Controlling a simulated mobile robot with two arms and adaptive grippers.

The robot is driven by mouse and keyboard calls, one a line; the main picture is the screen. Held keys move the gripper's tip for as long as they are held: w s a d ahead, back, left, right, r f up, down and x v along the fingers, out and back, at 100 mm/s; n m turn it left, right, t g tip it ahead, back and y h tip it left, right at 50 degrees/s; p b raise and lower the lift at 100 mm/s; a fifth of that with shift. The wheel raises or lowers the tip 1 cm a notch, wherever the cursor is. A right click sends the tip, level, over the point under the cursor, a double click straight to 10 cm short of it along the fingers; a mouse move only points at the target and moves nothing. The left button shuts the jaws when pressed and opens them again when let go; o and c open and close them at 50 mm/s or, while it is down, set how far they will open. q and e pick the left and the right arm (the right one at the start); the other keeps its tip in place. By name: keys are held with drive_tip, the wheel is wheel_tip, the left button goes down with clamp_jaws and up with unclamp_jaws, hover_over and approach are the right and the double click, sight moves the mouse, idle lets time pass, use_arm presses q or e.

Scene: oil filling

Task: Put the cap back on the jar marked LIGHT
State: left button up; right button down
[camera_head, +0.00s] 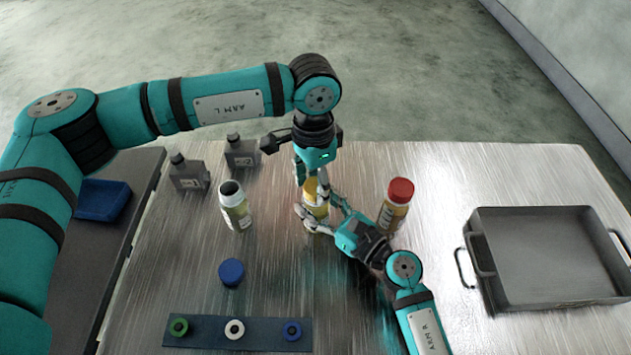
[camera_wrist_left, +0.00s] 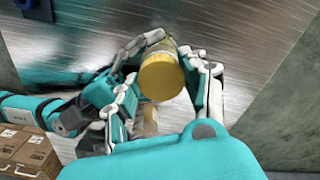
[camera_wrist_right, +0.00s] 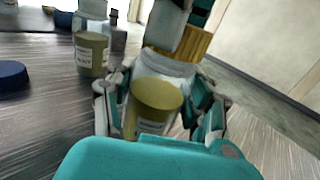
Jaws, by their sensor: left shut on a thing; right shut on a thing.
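The middle jar (camera_head: 318,211) stands on the metal table with a yellow cap (camera_wrist_left: 160,77) at its top. My left gripper (camera_head: 312,182) comes from above and is shut on the yellow cap. My right gripper (camera_head: 318,218) is shut around the jar's body from the front right. In the right wrist view the yellow cap (camera_wrist_right: 190,42) is at the jar's neck, and olive contents show through the clear wall (camera_wrist_right: 150,112). I cannot tell whether the cap is fully seated. The jar's label is too small to read.
A jar without a cap (camera_head: 237,210) stands left, and a red-capped jar (camera_head: 397,203) stands right. A blue cap (camera_head: 231,272) lies in front. A strip (camera_head: 205,334) holds green, white and blue rings. Two grey bottles (camera_head: 189,174) stand behind. A grey tray (camera_head: 545,255) is at the right.

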use_arm(q)
drive_tip(key=shift+m, duration=0.4)
drive_tip(key=o, duration=0.7)
drive_tip(key=shift+r, duration=2.3)
